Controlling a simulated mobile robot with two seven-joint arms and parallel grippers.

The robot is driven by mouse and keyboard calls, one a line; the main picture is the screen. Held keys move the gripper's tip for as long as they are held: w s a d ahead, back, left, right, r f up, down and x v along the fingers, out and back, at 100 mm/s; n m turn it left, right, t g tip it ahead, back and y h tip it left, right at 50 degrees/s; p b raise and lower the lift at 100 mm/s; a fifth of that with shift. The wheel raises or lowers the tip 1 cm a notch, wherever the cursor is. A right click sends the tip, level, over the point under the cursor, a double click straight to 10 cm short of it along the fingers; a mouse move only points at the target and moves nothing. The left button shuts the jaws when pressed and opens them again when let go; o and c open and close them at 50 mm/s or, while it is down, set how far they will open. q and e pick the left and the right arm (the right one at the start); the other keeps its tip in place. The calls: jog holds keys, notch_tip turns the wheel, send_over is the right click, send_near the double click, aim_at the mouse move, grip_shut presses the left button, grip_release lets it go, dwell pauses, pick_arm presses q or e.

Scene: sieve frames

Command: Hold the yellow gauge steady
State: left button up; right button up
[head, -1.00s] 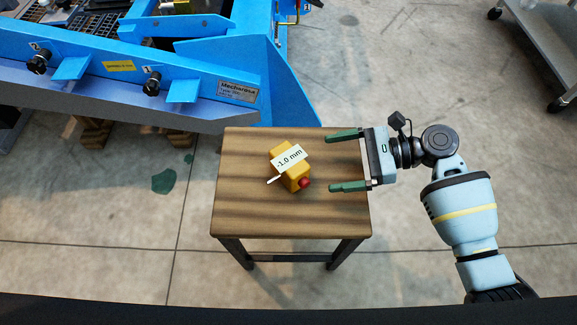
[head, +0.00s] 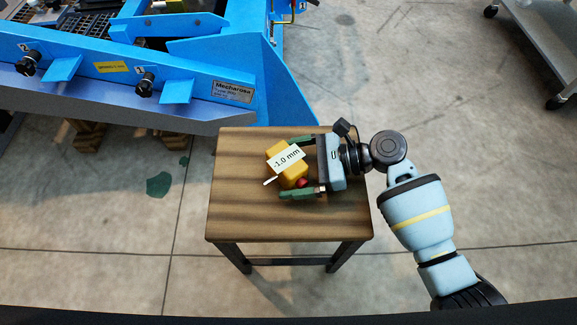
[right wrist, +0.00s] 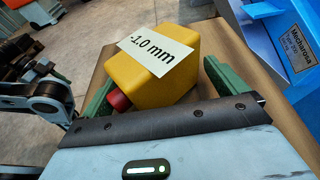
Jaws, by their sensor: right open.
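The yellow gauge (head: 294,176) sits on the wooden table (head: 240,215), with a white label reading "-1.0 mm" and a red knob (head: 302,183). It also shows in the right wrist view (right wrist: 150,88), with the red knob (right wrist: 118,99) on its left side. My right gripper (head: 291,167) is open, its green fingers reaching on either side of the gauge from the right. In the right wrist view a gap shows between the gauge and the right-hand finger (right wrist: 226,76). The red knob is close to the other finger (right wrist: 100,97); I cannot tell whether they touch. My left gripper is not in view.
A grey cart (head: 545,45) stands at the far right. The table's front part is bare.

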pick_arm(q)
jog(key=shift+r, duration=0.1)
pick_arm(e)
jog(key=shift+a, duration=0.15)
jog(key=c, duration=0.5)
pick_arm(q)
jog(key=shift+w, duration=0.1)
pick_arm(e)
jog(key=c, duration=0.9)
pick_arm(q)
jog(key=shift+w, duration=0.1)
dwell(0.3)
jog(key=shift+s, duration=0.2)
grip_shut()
